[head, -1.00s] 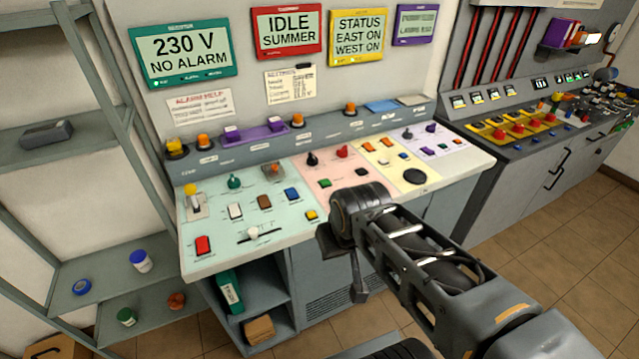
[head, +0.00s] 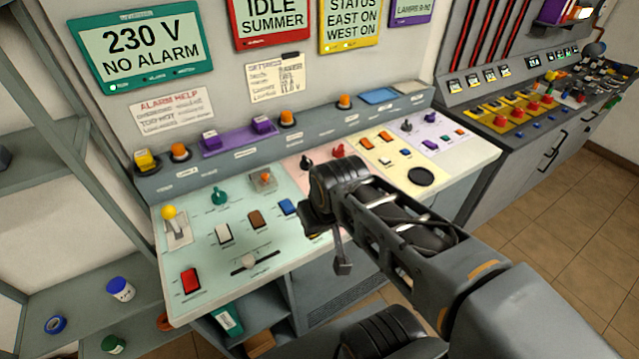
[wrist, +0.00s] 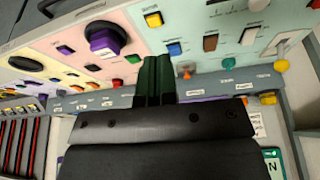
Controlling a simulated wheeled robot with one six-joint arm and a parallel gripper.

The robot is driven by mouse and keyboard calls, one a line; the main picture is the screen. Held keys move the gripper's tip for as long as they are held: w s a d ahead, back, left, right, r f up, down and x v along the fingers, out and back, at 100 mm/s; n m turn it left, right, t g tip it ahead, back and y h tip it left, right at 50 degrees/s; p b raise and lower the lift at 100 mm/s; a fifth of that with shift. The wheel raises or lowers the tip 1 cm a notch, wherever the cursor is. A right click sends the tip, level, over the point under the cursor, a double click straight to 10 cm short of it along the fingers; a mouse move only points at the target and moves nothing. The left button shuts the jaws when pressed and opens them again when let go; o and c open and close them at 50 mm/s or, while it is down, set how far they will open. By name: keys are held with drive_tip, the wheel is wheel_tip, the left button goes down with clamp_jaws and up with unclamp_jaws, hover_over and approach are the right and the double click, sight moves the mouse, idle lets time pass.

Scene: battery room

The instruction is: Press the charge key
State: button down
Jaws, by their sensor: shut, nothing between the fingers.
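The control desk (head: 250,285) carries many keys; its small labels are too blurred to read, so I cannot tell which is the charge key. The mint section holds red (head: 190,281), white (head: 222,233), brown (head: 256,218) and blue (head: 288,207) keys. A yellow key (wrist: 153,19) shows in the wrist view, beside the blue one (wrist: 175,48). My gripper (wrist: 154,62) is shut and empty, over the desk near the border of the mint and pink sections. Its fingers hide part of the panel behind them. In the head view my arm covers part of the pink section.
A yellow-knobbed lever (head: 170,213), a slider (head: 248,262) and a green knob (head: 219,196) stand on the mint section. A purple-based dark knob (wrist: 103,36) rises from the pink section. The screen (head: 140,45) reads 230 V, NO ALARM. Open shelving (head: 75,175) stands left.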

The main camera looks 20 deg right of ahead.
drive_tip(key=w+d+r+m+y+p, duration=0.2)
drive_tip(key=w+m+y+p, duration=0.45)
drive_tip(key=w+m, duration=0.95)
drive_tip(key=w+d+f+m+t+p, duration=0.1)
drive_tip(key=w+d+f+m+p, duration=0.1)
drive_tip(key=m, duration=0.8)
drive_tip(key=w+d+f+m+t+p, duration=0.1)
drive_tip(key=w+d+f+m+p, duration=0.1)
drive_tip(key=w+d+m+p, duration=0.2)
drive_tip(key=d+m, duration=0.3)
drive_tip(key=m, duration=0.3)
drive_tip(key=shift+d+f+m+t, duration=0.2)
drive_tip(key=shift+f+m+t, duration=0.1)
drive_tip(key=shift+f+t, duration=0.1)
wheel_tip(320, 180, down, 8)
drive_tip(key=b, duration=0.6)
drive_tip(key=shift+r+b, duration=0.2)
drive_tip(key=shift+b, duration=0.2)
drive_tip(key=shift+f+b, duration=0.4)
drive_tip(key=shift+f, duration=0.15)
